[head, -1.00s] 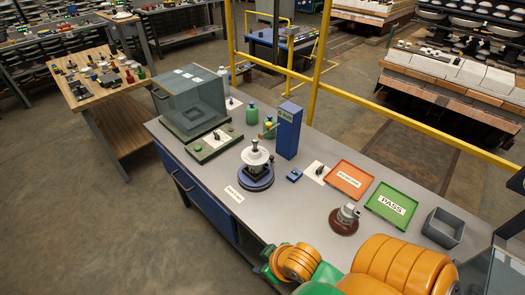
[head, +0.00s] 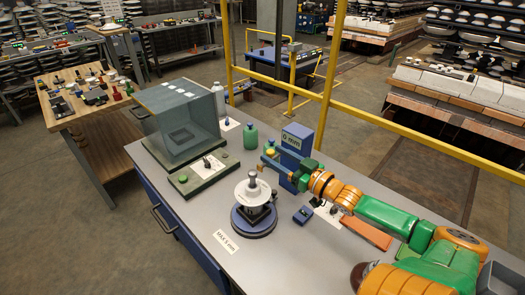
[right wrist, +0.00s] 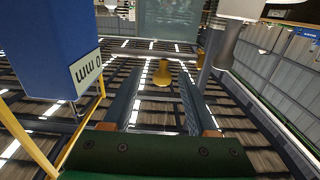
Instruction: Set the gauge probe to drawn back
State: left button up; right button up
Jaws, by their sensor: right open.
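The gauge is a blue post (head: 298,139) on the bench with a "0 mm" display; the display also shows upside down in the right wrist view (right wrist: 86,72). Its probe has a yellow knob (right wrist: 161,77). My right gripper (head: 273,161) reaches in from the right beside the post, fingers pointing toward the knob. In the right wrist view its open fingers (right wrist: 160,92) stand either side of the knob, with gaps; I cannot tell how deep the knob sits between them. A white insulator stack (head: 252,190) stands on a blue round base in front. My left gripper is not in view.
A glass-sided box (head: 178,120) and a green switch panel (head: 190,180) stand to the left. A small blue block (head: 303,215) and an orange tray (head: 366,232) lie below my right arm. The front bench edge is clear.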

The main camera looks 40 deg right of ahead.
aim_at(267, 151)
jog(key=w, duration=0.1)
jog(key=w+b, duration=0.1)
jog(key=w, duration=0.3)
jog(key=shift+w+a, duration=0.15)
jog(key=shift+a, duration=0.25)
jog(key=shift+r, duration=0.1)
grip_shut()
dwell(1.0)
